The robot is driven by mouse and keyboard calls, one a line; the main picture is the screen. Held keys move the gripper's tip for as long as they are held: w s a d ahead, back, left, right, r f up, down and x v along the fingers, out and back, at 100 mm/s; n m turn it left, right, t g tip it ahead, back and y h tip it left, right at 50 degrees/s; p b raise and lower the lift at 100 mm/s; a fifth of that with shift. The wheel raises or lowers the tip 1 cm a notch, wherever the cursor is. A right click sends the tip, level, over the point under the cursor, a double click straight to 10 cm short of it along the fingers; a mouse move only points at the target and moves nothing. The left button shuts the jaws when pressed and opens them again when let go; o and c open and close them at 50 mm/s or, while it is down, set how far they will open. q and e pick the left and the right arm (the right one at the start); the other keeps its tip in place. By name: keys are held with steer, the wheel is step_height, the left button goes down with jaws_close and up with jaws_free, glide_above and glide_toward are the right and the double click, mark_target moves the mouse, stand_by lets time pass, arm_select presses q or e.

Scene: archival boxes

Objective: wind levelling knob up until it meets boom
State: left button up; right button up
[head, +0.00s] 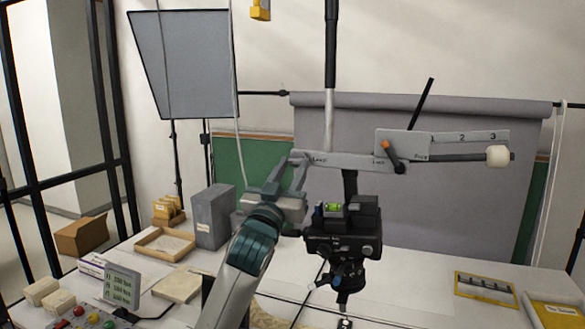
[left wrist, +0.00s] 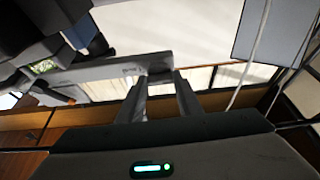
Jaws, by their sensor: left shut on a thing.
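The boom (head: 345,160) is a pale grey bar with printed labels, hung under a dark vertical post. My left gripper (head: 300,162) reaches up from below and is shut on the boom's left end. The left wrist view shows the two fingers (left wrist: 160,88) at the end of the grey bar (left wrist: 105,72). A black camera-like head with a green bubble level (head: 333,210) hangs under the boom. Blue-and-black knobs (head: 348,275) sit beneath it; I cannot tell which part is the levelling knob. A cream round piece (head: 498,156) is on the rod at the right. My right gripper is out of view.
A grey box (head: 213,217), a wooden tray (head: 165,244) and a small display (head: 122,286) stand on the left of the white table. A yellow-edged tray (head: 485,288) lies at right. A grey panel (head: 185,62) and a grey backdrop (head: 455,210) stand behind.

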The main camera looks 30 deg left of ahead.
arm_select(q)
steer(key=m+h, duration=0.2)
steer(key=m, duration=0.2)
steer(key=shift+a+r+p, duration=0.1)
steer(key=shift+a+p, duration=0.05)
steer(key=shift+p, duration=0.25)
steer(key=shift+m+h, duration=0.3)
steer(key=shift+m, duration=0.4)
steer(key=o, duration=1)
steer(key=shift+o, duration=0.2)
steer(key=shift+w, duration=0.1)
